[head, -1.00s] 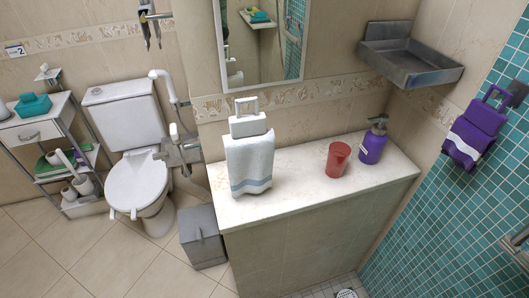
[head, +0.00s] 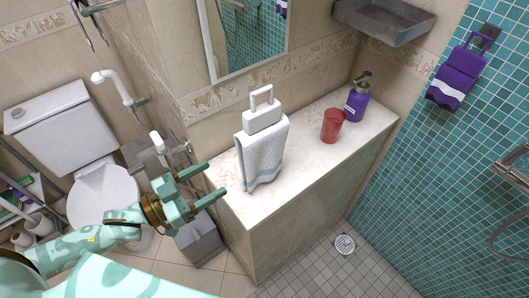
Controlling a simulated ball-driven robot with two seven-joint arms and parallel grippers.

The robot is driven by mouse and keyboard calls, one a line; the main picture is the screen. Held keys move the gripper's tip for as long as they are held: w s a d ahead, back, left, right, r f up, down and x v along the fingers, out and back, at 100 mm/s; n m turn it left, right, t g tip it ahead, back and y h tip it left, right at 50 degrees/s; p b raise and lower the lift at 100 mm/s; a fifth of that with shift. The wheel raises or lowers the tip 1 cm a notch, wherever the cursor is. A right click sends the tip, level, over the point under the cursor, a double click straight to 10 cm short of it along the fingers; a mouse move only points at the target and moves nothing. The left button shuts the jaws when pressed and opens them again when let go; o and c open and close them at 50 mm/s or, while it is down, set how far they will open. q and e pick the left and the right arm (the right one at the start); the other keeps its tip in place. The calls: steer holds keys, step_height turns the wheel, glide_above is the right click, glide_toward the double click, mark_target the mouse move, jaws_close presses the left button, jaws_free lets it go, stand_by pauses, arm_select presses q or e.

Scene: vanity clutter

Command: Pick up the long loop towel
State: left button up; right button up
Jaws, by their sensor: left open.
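A white towel (head: 262,152) with a blue-grey stripe near its lower edge stands on the counter, with a stiff white loop (head: 262,97) on top. A purple towel (head: 457,75) with a white band and its own loop hangs on the teal wall at right. I cannot tell for certain which one is the long loop towel. My left gripper (head: 215,180) is open and empty, left of the white towel and near the counter's left edge. Its fingers point toward the white towel and look apart from it. My right gripper is out of view.
The counter (head: 300,150) also holds a red cup (head: 332,126) and a purple pump bottle (head: 357,100), right of the white towel. A grey bin (head: 200,243) stands below the left gripper. A toilet (head: 102,195) is at left. A metal shelf (head: 385,20) juts out above the counter's right end.

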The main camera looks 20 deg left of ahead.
mark_target(240, 163)
arm_select(q)
steer(key=x, duration=0.9)
steer(key=shift+w, duration=0.15)
steer(key=x, duration=0.5)
steer(key=shift+w+a+f, duration=0.15)
steer(key=shift+f, duration=0.1)
steer(key=c, duration=1.1)
